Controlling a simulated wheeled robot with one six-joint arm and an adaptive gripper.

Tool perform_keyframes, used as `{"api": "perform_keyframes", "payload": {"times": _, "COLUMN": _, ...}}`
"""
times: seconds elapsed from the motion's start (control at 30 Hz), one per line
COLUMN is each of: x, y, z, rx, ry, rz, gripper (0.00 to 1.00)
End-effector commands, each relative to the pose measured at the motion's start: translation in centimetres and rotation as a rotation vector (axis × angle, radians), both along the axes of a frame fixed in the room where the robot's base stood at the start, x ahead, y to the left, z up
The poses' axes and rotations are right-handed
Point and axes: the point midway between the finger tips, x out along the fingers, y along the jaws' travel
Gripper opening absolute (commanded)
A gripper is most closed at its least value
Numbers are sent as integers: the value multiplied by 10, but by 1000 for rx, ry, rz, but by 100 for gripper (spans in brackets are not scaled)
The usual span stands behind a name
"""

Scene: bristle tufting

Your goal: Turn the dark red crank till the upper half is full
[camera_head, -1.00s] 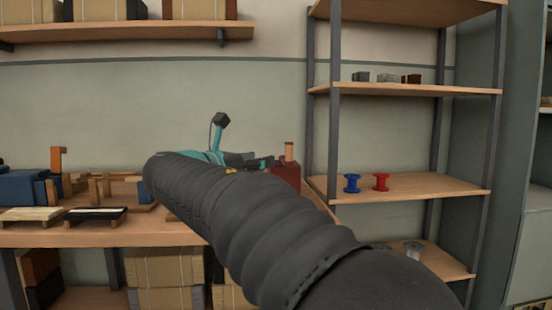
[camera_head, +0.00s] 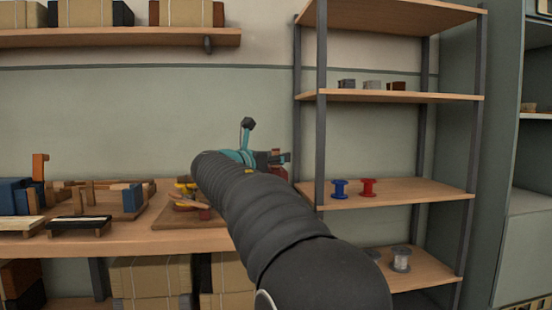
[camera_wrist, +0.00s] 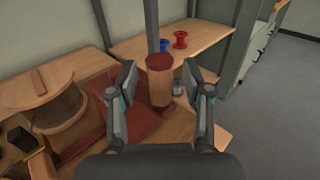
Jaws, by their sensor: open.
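In the wrist view, an upright round handle (camera_wrist: 160,85) with a brown-wood side and dark red top stands between the fingers of my gripper (camera_wrist: 160,92). A dark red flat part (camera_wrist: 128,115), seemingly the crank's body, lies behind and left of it; their join is partly hidden. My gripper is open, one finger on each side of the handle, with no clear contact. In the head view, my gripper (camera_head: 274,157) is at the bench's right end, in front of a dark red piece (camera_head: 278,172) mostly hidden by my arm. No upper half is identifiable.
A wooden spool (camera_wrist: 50,103) stands left of the crank in the wrist view. The shelf rack right of the bench holds a blue spool (camera_head: 339,188) and a red spool (camera_head: 367,187). A yellow part (camera_head: 184,188) sits on the bench left of my arm.

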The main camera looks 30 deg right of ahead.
Motion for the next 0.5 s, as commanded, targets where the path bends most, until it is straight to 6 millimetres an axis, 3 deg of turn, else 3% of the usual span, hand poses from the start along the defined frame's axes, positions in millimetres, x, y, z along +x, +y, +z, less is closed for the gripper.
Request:
{"api": "perform_keyframes", "payload": {"times": 0.37, "x": 3, "y": -5, "z": 0, "rx": 0, "ry": -1, "rz": 1, "gripper": 50}}
{"api": "perform_keyframes", "payload": {"times": 0.5, "x": 2, "y": -5, "z": 0, "rx": 0, "ry": -1, "rz": 1, "gripper": 18}}
